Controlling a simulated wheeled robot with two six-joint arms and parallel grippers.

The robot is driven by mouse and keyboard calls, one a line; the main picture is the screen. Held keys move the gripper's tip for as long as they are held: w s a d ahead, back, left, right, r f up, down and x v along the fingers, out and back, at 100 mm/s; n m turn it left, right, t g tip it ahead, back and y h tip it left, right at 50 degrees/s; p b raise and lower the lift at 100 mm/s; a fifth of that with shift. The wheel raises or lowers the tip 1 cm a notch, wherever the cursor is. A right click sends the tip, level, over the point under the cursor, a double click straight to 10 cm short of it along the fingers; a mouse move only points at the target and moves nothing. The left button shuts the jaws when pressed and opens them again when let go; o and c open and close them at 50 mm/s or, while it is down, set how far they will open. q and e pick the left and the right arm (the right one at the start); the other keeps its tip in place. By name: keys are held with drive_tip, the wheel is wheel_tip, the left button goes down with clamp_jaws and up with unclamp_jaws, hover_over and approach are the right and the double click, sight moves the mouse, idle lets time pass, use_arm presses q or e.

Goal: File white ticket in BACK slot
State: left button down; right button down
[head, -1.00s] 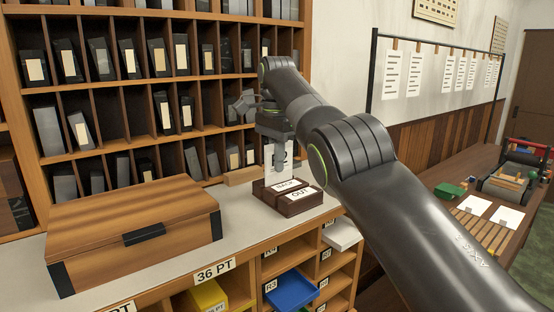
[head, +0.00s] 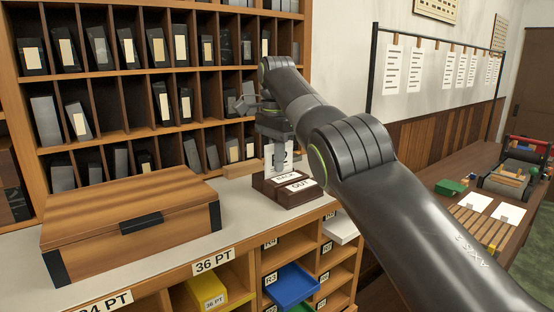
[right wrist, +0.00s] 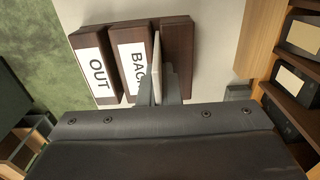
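The white ticket (head: 283,157) stands upright in my right gripper (head: 277,158), with dark print on its face. The dark wooden holder (head: 258,187) sits on the counter directly below, with a BACK label and an OUT label. In the right wrist view my right gripper (right wrist: 158,95) is shut on the ticket (right wrist: 157,66), seen edge-on. There the ticket lines up with the gap between the BACK-labelled block (right wrist: 130,62) and the plain rear block (right wrist: 177,50). The fingers hide its lower part, so its depth in the slot is unclear. My left gripper is not in view.
A brown wooden case (head: 130,225) stands on the counter to the left. A pigeonhole rack (head: 120,95) rises behind. A small wood block (head: 239,169) lies behind the holder. Open cubbies with a blue tray (head: 292,285) are below the counter's front edge.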

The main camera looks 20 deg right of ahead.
drive_tip(key=shift+f, duration=0.3)
drive_tip(key=c, duration=1.6)
unclamp_jaws()
drive_tip(key=shift+o, duration=0.2)
wheel_tip(320, 180, up, 6)
drive_tip(key=p, duration=0.5)
drive_tip(key=shift+p, duration=0.3)
